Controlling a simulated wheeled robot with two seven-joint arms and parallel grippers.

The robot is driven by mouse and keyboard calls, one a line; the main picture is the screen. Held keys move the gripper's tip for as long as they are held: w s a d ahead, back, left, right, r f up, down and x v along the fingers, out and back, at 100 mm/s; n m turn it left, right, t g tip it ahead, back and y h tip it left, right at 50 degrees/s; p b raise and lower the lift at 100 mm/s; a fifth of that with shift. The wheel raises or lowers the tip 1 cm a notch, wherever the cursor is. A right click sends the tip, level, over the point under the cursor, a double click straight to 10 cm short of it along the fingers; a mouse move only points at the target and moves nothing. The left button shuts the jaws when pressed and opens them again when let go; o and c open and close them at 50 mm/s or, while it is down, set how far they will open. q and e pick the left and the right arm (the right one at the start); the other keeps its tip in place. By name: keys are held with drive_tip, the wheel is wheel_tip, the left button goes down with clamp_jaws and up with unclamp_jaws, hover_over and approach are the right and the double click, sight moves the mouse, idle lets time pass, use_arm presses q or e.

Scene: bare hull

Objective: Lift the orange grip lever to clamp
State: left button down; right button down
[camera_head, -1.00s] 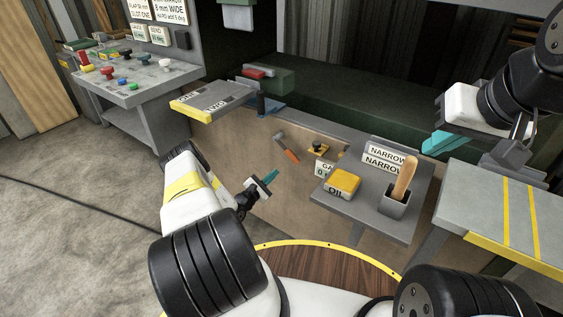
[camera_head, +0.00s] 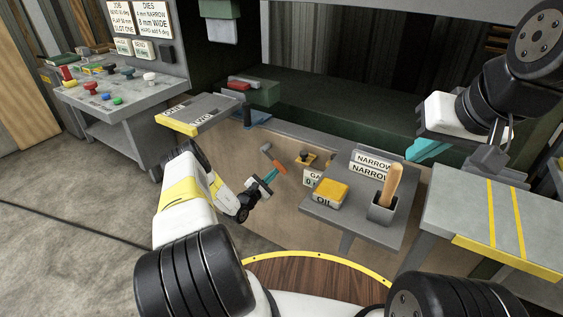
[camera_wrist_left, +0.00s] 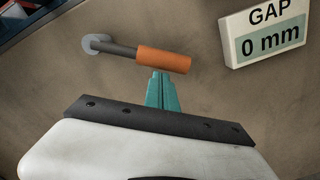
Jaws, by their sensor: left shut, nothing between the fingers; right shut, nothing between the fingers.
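The orange grip lever (camera_head: 277,167) is on the tan panel, its grey arm running up left to a round pivot (camera_head: 265,147). In the left wrist view the orange grip (camera_wrist_left: 163,60) points right and slightly down from the pivot. My left gripper (camera_head: 266,181), with teal fingers, is shut and empty just below the grip. In the left wrist view its fingertips (camera_wrist_left: 160,76) are at the grip's lower edge; I cannot tell whether they touch. My right gripper (camera_head: 422,150) is shut and empty, over the right side, away from the lever.
A gap sign (camera_wrist_left: 264,32) reading 0 mm is right of the lever. A grey shelf (camera_head: 362,222) holds a yellow oil box (camera_head: 331,193) and a wooden-handled tool (camera_head: 391,184). A small grey table (camera_head: 205,112) juts out at upper left.

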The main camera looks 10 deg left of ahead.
sight(280, 168)
use_arm(q)
drive_tip(key=shift+s+d+r+n, duration=0.2)
drive_tip(key=shift+d+r+n, duration=0.35)
drive_tip(key=shift+r+n, duration=0.35)
drive_tip(key=shift+s+d+r+n, duration=0.2)
drive_tip(key=shift+d+r+n, duration=0.35)
drive_tip(key=shift+n, duration=0.55)
drive_tip(key=shift+s+d+r+n, duration=0.1)
drive_tip(key=shift+d+r+n, duration=0.15)
drive_tip(key=shift+r+n, duration=0.4)
drive_tip(key=shift+s+d+r+n, duration=0.1)
drive_tip(key=shift+d+r+n, duration=0.15)
drive_tip(key=shift+r+n, duration=0.35)
drive_tip(key=shift+f, duration=0.25)
